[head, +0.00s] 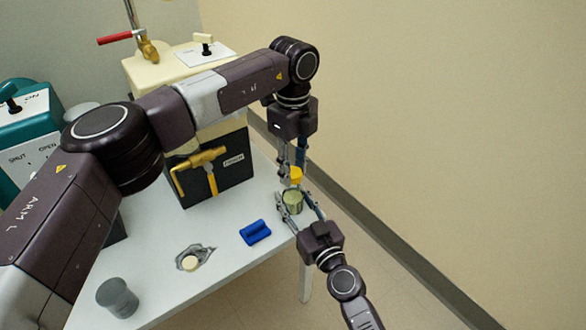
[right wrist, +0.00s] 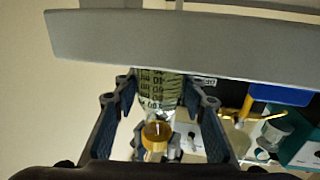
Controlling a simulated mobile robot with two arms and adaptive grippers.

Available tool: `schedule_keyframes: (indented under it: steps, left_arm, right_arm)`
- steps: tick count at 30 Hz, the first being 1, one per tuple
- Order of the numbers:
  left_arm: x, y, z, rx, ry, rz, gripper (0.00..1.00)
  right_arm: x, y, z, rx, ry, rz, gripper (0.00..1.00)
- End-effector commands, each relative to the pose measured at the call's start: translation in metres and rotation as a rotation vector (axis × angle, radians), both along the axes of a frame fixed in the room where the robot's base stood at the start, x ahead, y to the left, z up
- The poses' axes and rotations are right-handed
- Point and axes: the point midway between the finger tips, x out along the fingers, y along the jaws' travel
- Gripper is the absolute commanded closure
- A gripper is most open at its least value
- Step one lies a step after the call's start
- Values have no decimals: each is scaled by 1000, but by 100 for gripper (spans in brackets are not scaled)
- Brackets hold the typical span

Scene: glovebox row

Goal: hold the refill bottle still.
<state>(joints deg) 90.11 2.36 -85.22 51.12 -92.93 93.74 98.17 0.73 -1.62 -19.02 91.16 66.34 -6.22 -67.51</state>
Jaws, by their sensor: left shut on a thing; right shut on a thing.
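The refill bottle (head: 293,199) is a small greenish bottle near the right end of the white table. In the right wrist view the bottle (right wrist: 158,86) shows printed scale marks and stands between my finger pads. My right gripper (head: 300,206) is shut around its body. A yellow cap-like piece (head: 296,174) is at its top and appears amber in the right wrist view (right wrist: 156,134). My left gripper (head: 292,172) points down from above and is shut at this yellow piece. The fingers partly hide the bottle, and its base contact is unclear.
On the white table (head: 225,235) lie a blue block (head: 255,232), a cream disc (head: 190,263) in a ragged grey patch, and a grey jar (head: 117,297). Floor is clear to the right.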

Motion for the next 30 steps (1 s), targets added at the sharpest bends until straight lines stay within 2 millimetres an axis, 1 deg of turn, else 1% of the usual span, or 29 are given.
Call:
schedule_keyframes:
  steps: [5,10,12,17,18,23,30]
  left_arm:
    - [1,0,16,-1,-2,0,99]
    - [0,0,36,0,-1,0,99]
    - [0,0,40,-1,-1,0,99]
    - [0,0,40,0,0,0,99]
    - [0,0,40,0,0,0,99]
    - [0,0,39,0,0,0,99]
    - [0,0,39,0,0,0,99]
  right_arm:
    - [0,0,0,0,1,0,100]
    - [0,0,-1,0,1,1,100]
    - [0,0,-1,0,1,0,100]
    - [0,0,-1,0,1,0,100]
    - [0,0,0,0,1,0,60]
    - [0,0,0,0,1,0,42]
    - [0,0,0,0,0,0,41]
